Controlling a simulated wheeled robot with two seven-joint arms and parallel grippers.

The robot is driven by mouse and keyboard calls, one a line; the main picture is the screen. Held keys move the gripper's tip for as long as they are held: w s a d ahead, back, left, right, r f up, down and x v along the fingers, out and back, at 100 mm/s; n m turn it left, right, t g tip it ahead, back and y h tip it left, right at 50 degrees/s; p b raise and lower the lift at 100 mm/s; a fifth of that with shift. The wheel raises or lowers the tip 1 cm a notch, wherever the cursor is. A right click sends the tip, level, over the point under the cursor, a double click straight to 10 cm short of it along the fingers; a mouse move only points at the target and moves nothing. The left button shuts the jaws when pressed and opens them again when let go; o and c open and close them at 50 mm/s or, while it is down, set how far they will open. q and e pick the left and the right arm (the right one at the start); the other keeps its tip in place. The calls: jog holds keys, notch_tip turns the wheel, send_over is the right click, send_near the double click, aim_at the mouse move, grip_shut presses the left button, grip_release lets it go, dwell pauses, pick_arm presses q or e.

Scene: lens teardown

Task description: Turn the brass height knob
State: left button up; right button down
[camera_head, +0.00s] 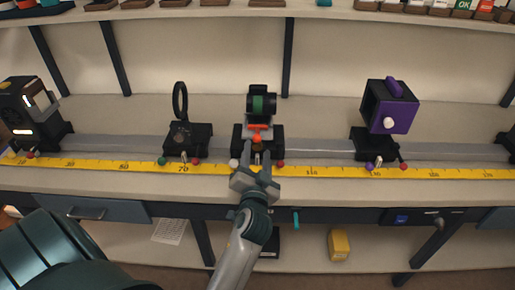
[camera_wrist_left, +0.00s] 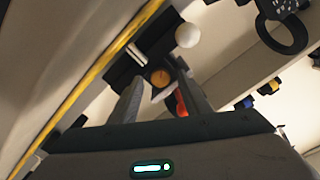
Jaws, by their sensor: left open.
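The brass knob (camera_wrist_left: 160,77) shows as a small round brass-orange disc on a dark block in the left wrist view. In the head view it is hard to make out at the front of the middle carriage (camera_head: 240,142), which carries a black holder with a green-banded lens (camera_head: 262,103). My left gripper (camera_head: 258,158) is open, fingers pointing at the front of this carriage. In the left wrist view the knob appears between the two fingertips (camera_wrist_left: 160,74); contact cannot be told. My right gripper is not in view.
A yellow ruler (camera_head: 215,167) runs along the rail's front. A ring-holder carriage (camera_head: 188,137) stands left, a purple-framed unit (camera_head: 390,107) right, and a black lamp housing (camera_head: 28,108) far left. A white ball (camera_wrist_left: 187,35) and an orange-red part (camera_wrist_left: 181,103) lie close to the fingers.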

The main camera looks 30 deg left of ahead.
pick_arm(q)
jog(key=shift+c, duration=0.3)
jog(key=c, duration=1)
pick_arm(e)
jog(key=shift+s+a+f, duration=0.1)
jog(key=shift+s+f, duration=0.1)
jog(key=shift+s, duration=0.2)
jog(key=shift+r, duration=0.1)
pick_arm(q)
jog(key=shift+r+p, duration=0.1)
jog(key=shift+p, duration=0.2)
jog(key=shift+m+p, duration=0.4)
jog(key=shift+m, duration=0.3)
jog(key=m+p, duration=0.3)
jog(key=m, duration=0.2)
jog(key=shift+m, duration=0.3)
jog(key=shift+m+p, duration=0.45)
jog(key=shift+m, duration=0.05)
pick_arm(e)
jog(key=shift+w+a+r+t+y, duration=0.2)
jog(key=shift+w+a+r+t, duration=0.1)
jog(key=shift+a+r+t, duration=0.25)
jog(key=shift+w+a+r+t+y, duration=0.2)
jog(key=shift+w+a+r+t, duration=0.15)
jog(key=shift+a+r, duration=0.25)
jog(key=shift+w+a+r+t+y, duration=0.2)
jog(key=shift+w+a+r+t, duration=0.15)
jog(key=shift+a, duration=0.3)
